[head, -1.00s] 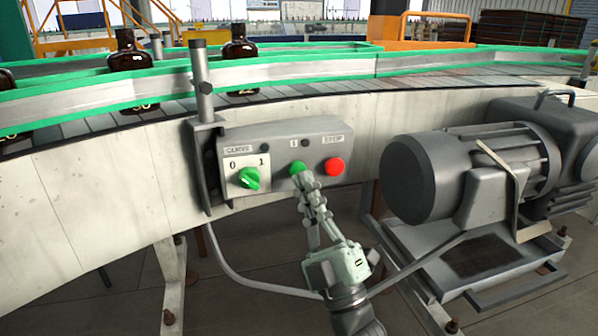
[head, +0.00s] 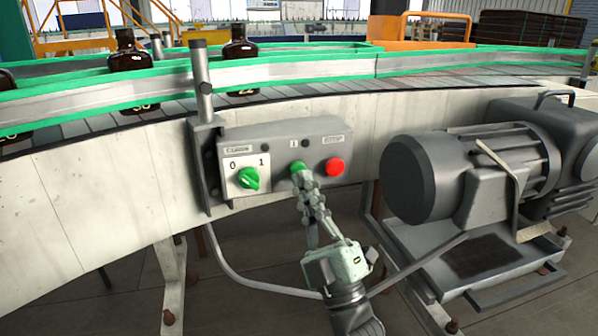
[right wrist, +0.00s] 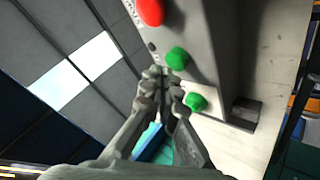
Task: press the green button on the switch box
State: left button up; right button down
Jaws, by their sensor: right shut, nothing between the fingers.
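The grey switch box (head: 283,150) is mounted on the side of the conveyor in the head view. Its green button (head: 298,167) is in the middle, left of the red stop button (head: 335,167). A green rotary switch (head: 249,179) sits on a white plate at the left. My right gripper (head: 302,180) is shut and empty, its fingertips at the lower edge of the green button. In the right wrist view the fingertips (right wrist: 165,76) are close beside the green button (right wrist: 177,57); whether they touch it I cannot tell. My left gripper is not in view.
A grey motor (head: 450,175) stands on a frame right of the box. A vertical post (head: 201,85) rises at the box's left edge. Amber bottles (head: 130,60) stand on the conveyor (head: 420,88) behind green-edged rails. A cable hangs below the box.

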jog(key=shift+w+a, duration=0.2)
jog(key=shift+w, duration=0.45)
dwell(0.6)
jog(key=shift+s, duration=0.2)
jog(key=shift+s+d+p, duration=0.25)
jog(key=shift+s+p, duration=0.1)
jog(key=shift+s, duration=0.35)
jog(key=s, duration=0.1)
jog(key=s+d+p, duration=0.1)
jog(key=s, duration=0.1)
jog(key=s+p, duration=0.1)
jog(key=shift+s+d, duration=0.3)
jog(key=shift+s, duration=0.1)
dwell(0.5)
